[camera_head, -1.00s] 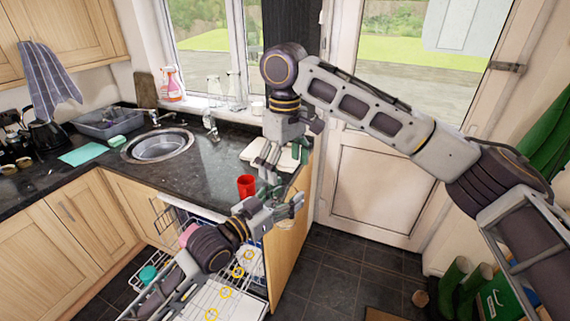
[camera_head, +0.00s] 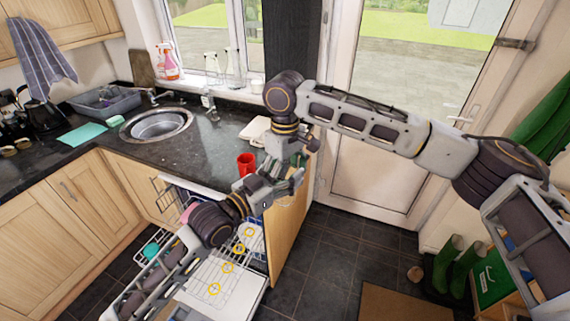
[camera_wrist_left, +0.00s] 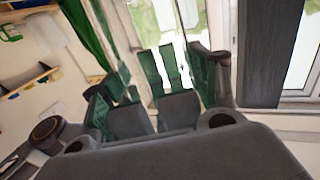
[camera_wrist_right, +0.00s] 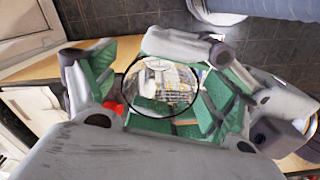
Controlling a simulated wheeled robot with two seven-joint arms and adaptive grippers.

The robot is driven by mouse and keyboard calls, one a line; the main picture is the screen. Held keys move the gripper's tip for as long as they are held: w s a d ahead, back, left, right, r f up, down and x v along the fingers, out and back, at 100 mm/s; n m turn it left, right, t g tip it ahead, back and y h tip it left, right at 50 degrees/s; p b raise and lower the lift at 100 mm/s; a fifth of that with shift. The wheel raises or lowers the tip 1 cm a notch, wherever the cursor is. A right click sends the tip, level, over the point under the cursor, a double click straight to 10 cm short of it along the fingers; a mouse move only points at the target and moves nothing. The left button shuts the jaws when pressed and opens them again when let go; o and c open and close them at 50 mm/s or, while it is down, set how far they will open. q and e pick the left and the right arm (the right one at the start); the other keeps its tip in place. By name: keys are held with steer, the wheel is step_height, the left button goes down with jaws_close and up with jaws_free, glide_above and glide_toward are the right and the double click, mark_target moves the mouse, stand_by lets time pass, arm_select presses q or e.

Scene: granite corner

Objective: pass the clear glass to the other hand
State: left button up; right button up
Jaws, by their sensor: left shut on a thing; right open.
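The clear glass (camera_wrist_right: 163,72) shows in the right wrist view as a round dark rim, seen end-on between my right gripper's green-padded fingers. In the head view I cannot make out its outline among the fingers. My left gripper (camera_head: 286,186) reaches in from the lower left and is shut on the glass. My right gripper (camera_head: 284,165) hangs just above it, pointing down, with its fingers open around the glass's end. Whether the right pads touch the glass I cannot tell. In the left wrist view, the left gripper (camera_wrist_left: 160,90) shows its green pads close together.
A red cup (camera_head: 246,164) stands near the counter edge, just left of the grippers. An open dishwasher with a pulled-out rack (camera_head: 215,283) lies below; yellow rings show on it. A sink (camera_head: 157,125) is at left, a door (camera_head: 375,165) behind.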

steer(key=shift+f, duration=0.8)
steer(key=c, duration=1.2)
arm_select(q)
steer(key=o, duration=1.6)
steer(key=shift+c, duration=0.2)
arm_select(e)
steer(key=shift+c, duration=0.3)
arm_select(q)
steer(key=shift+s+a, duration=0.1)
steer(key=shift+a, duration=0.05)
steer(key=v, duration=1.1)
steer(key=shift+s+a, duration=0.15)
steer(key=shift+s, duration=0.05)
